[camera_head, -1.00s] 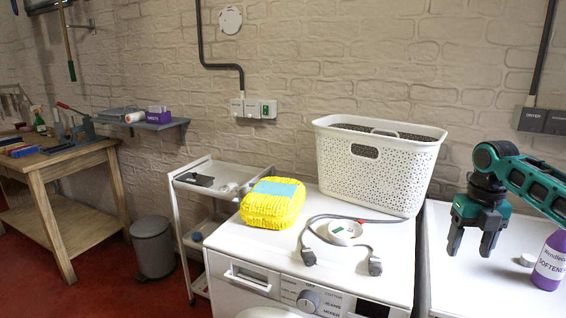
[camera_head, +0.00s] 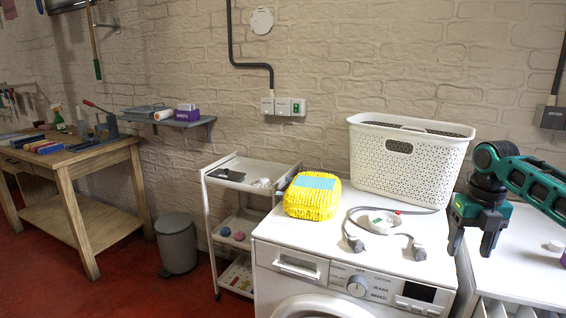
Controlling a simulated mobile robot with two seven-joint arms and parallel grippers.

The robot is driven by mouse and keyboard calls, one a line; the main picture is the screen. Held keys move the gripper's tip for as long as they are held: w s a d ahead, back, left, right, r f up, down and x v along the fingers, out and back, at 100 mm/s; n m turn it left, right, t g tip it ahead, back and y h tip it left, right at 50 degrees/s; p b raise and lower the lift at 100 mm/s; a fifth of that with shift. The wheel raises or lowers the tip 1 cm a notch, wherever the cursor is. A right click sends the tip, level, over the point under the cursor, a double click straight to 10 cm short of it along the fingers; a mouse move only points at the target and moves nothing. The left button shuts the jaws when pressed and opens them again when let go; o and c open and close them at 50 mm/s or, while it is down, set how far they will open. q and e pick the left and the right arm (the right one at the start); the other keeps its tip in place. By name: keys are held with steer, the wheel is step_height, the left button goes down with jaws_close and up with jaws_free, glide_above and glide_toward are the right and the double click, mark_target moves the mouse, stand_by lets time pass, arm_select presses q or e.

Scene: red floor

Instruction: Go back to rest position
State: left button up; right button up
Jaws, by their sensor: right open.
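My right gripper (camera_head: 471,247) is at the right of the head view, fingers pointing down with a gap between them. It is open and empty, above the seam between the washing machine (camera_head: 330,246) and the white surface beside it. My green and black right arm comes in from the right edge. My left gripper is not in view.
On the washing machine are a yellow package (camera_head: 312,197), a white perforated basket (camera_head: 365,165) and a grey cable (camera_head: 352,235) with plugs. A white trolley (camera_head: 212,215), a grey bin (camera_head: 176,243) and a wooden workbench (camera_head: 62,170) stand left. Red floor (camera_head: 140,285) is open in front.

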steer(key=s+a+f+m+t+y, duration=0.2)
steer(key=a+f+m, duration=0.5)
steer(key=a+f, duration=1.25)
steer(key=s+a+f+m+t+y, duration=0.2)
steer(key=s+a+f+m+t, duration=0.2)
steer(key=s+a+f+m, duration=0.35)
steer(key=s+d+r+m+t+h, duration=0.1)
steer(key=s+m+t, duration=0.4)
steer(key=s+m, duration=0.8)
steer(key=m, duration=0.3)
steer(key=shift+s+d+r+h, duration=0.15)
steer(key=shift+s+d+h, duration=0.15)
steer(key=shift+s+h, duration=0.1)
steer(key=shift+c, duration=0.2)
